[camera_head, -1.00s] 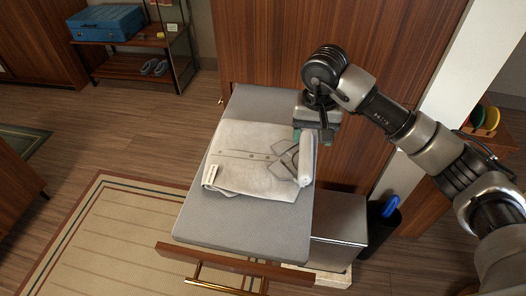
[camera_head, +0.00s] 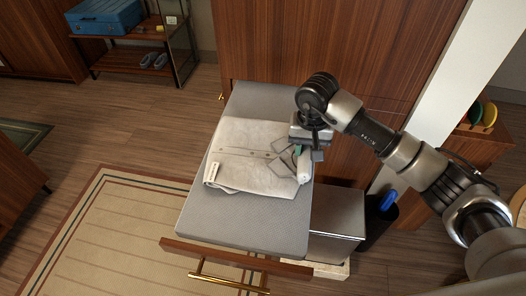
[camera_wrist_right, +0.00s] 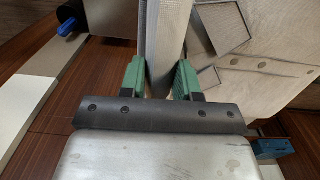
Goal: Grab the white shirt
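The white shirt (camera_head: 245,160) lies folded flat on a grey padded board (camera_head: 245,228), its buttons running across it and a rolled collar end at the right. In the right wrist view the shirt (camera_wrist_right: 255,50) fills the upper right. My right gripper (camera_head: 307,152) is over the shirt's right end, at the collar. In the right wrist view its green fingers (camera_wrist_right: 160,78) stand apart, with an upright pale edge between them. I cannot tell whether either finger touches it. The fingertips are partly hidden in the head view. My left gripper is not in view.
A wooden drawer front with a brass handle (camera_head: 228,282) is below the board. A wooden cabinet panel (camera_head: 290,50) rises behind it. A grey metal box (camera_head: 336,222) and a dark bin (camera_head: 381,222) with a blue item stand at the right. Rug and open floor lie left.

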